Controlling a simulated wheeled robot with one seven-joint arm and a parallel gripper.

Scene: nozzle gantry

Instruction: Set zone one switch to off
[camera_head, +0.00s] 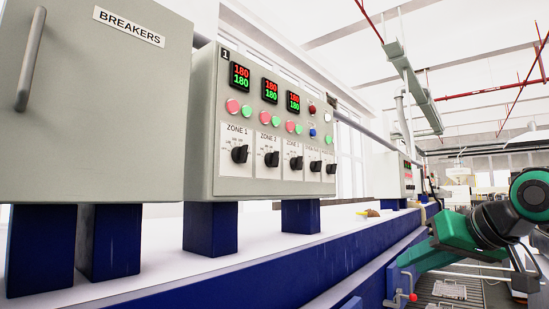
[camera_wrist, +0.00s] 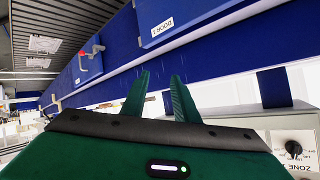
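The zone 1 switch (camera_head: 240,154) is a black rotary knob on a white plate labelled ZONE 1, leftmost in the row on a grey control box (camera_head: 203,130). Its pointer direction is too small to read surely. My gripper (camera_wrist: 160,82) is open and empty in the wrist view, its two green fingers apart. In the head view my green gripper and wrist are at the lower right, well away from the switch. One zone plate with a black knob (camera_wrist: 293,147) shows at the lower right of the wrist view; its number is unclear.
Similar knobs (camera_head: 272,159) stand close to the right of the zone 1 switch, with buttons and displays above. A grey breakers cabinet (camera_head: 90,110) is at the left. A blue frame (camera_head: 215,285) with a red-tipped handle (camera_wrist: 84,54) runs below.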

